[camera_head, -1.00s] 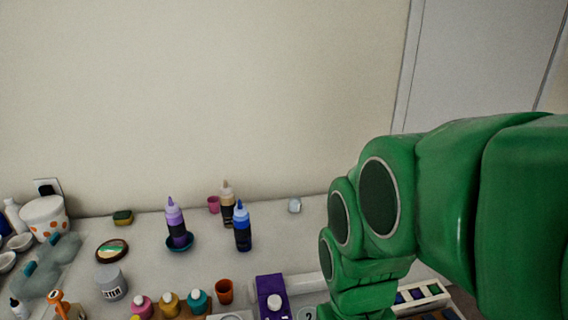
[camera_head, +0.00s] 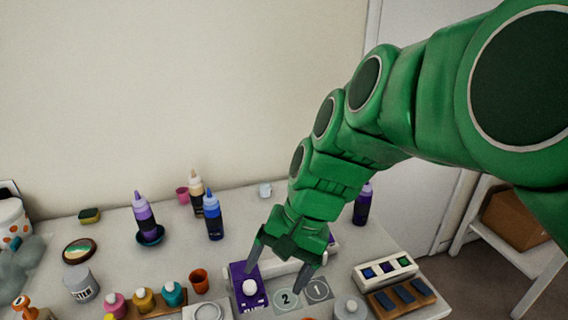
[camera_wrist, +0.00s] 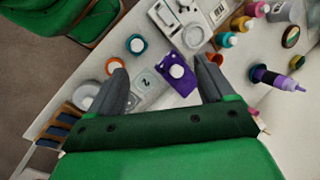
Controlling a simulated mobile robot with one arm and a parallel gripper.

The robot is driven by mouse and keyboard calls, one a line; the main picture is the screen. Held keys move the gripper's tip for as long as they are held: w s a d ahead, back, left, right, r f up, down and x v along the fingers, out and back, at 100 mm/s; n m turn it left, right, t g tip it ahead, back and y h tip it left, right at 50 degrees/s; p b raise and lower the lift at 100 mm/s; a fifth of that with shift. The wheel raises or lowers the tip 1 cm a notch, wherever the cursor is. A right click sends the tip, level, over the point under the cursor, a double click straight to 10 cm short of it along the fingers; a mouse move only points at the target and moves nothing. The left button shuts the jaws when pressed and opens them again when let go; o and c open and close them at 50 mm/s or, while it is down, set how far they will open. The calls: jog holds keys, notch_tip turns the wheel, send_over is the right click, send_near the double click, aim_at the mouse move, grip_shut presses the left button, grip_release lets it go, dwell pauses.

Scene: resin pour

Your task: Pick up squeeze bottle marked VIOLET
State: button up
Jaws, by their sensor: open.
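A purple squeeze bottle (camera_head: 144,212) stands upright in a small teal dish (camera_head: 151,237) at the left in the head view. It also shows at the right of the wrist view (camera_wrist: 270,77). A second, darker purple bottle (camera_head: 362,207) stands to the right, partly behind my arm. I cannot read a name on either bottle. My gripper (camera_head: 276,275) is open and empty, pointing down above the front of the table, near a purple box, well away from the left bottle and to the left of the dark one.
A blue bottle (camera_head: 214,216) and a tan-topped bottle (camera_head: 196,190) stand at the back. An orange cup (camera_head: 199,281) and small paint pots (camera_head: 173,293) are nearby. A color tray (camera_head: 403,262) is right.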

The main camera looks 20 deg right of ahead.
jog(key=w+d+m+t+y, duration=0.1)
jog(key=w+m+t+y, duration=0.1)
jog(key=w+m, duration=0.3)
jog(key=m+t+h, duration=0.3)
jog(key=m+t, duration=0.8)
jog(key=m, duration=1.2)
send_over(361, 194)
jog(key=s+d, duration=0.4)
jog(key=s, duration=0.1)
jog(key=shift+n, duration=0.3)
jog(key=f, duration=1.1)
jog(key=shift+w+a, duration=0.3)
jog(key=shift+a, duration=0.1)
jog(key=shift+w+f, duration=0.1)
jog(key=shift+f, duration=0.3)
jog(key=shift+x, duration=3.8)
jog(key=shift+d, duration=0.2)
